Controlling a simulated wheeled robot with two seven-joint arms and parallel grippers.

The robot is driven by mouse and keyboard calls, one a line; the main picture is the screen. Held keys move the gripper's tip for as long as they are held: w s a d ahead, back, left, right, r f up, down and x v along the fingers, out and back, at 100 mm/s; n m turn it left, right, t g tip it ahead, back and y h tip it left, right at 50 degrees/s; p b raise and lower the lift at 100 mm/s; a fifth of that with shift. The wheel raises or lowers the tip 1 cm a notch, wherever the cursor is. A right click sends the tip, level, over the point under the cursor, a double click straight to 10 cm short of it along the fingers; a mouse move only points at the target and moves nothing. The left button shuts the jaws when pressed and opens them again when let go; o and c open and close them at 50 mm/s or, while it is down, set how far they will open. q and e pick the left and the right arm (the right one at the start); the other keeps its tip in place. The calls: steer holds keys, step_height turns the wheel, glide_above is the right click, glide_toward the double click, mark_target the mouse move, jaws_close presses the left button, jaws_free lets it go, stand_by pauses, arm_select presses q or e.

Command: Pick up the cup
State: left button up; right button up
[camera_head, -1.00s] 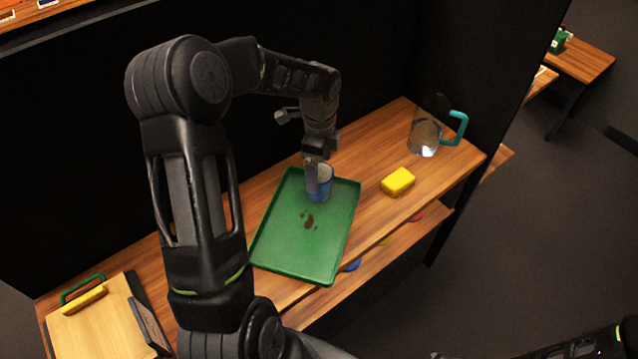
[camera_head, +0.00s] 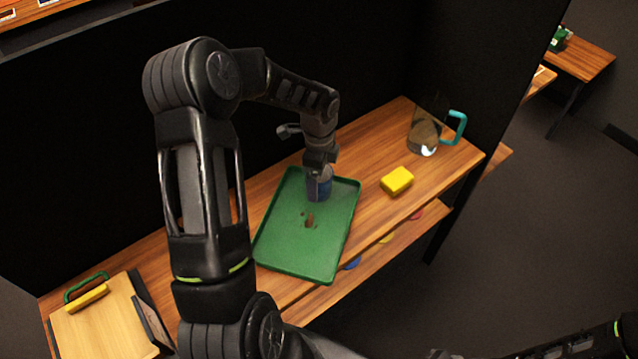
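The gripper and wrist hide much of the cup's top. Whether the fingers are closed on the cup does not show. Part of my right arm is at the bottom right; its gripper is not in view.
Brown bits (camera_head: 310,220) lie on the tray. A yellow sponge (camera_head: 397,181) and a clear pitcher (camera_head: 424,137) with a teal handle are to the right. A wooden board (camera_head: 98,327) is at the lower left. A dark wall stands behind the table.

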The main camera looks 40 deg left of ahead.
arm_select(q)
steer(key=c, duration=1.4)
step_height(320, 180, up, 10)
steer(key=b, duration=0.1)
steer(key=shift+b, duration=0.35)
